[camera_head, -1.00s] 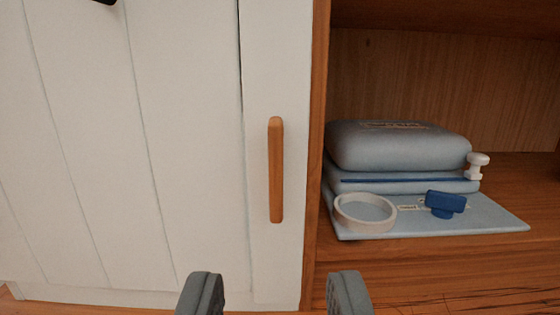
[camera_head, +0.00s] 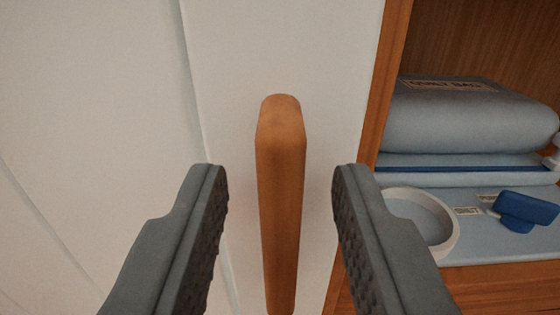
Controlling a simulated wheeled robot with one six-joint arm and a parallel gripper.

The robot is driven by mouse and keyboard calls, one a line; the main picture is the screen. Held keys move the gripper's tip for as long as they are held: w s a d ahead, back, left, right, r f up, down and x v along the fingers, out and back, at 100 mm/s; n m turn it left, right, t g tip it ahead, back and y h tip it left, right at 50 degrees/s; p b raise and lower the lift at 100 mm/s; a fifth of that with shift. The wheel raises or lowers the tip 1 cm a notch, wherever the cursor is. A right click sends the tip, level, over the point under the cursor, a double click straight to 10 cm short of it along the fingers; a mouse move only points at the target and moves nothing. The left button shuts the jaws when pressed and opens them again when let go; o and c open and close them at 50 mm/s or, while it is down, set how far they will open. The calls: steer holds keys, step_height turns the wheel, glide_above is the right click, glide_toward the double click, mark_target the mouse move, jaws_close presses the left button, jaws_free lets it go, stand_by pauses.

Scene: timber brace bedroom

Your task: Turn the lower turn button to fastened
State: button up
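A wooden turn button (camera_head: 282,190) stands upright on the white door (camera_head: 230,60), near the door's right edge. It is a long rounded bar, and its lower end runs toward the bottom of the picture. My gripper (camera_head: 280,180) is open, with one grey finger to the left of the bar and one to the right. Gaps show between the bar and both fingers. Whether this is the lower button cannot be told, as no other button is in view.
To the right, past the wooden frame post (camera_head: 380,80), an open shelf holds a folded grey-blue quilt bag (camera_head: 470,115), a white ring-shaped dish (camera_head: 450,240) and a blue item (camera_head: 525,210) on a flat blue-grey mat (camera_head: 475,250). The door to the left is bare.

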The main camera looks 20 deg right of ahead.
steer(key=shift+w, duration=0.1)
jaws_close()
steer(key=shift+n, duration=0.3)
steer(key=n, duration=0.5)
steer(key=a+n, duration=0.1)
steer(key=n, duration=0.2)
steer(key=shift+w+a+f, duration=0.1)
steer(key=shift+w+f, duration=0.1)
steer(key=shift+f, duration=0.05)
steer(key=n, duration=0.4)
steer(key=shift+a+f+n, duration=0.2)
steer(key=shift+f+n, duration=0.1)
steer(key=shift+n, duration=0.1)
steer(key=shift+w+a+f+n, duration=0.1)
steer(key=shift+f+n, duration=0.1)
steer(key=shift+n, duration=0.9)
steer(key=shift+f+n, duration=0.15)
steer(key=shift+n, duration=0.95)
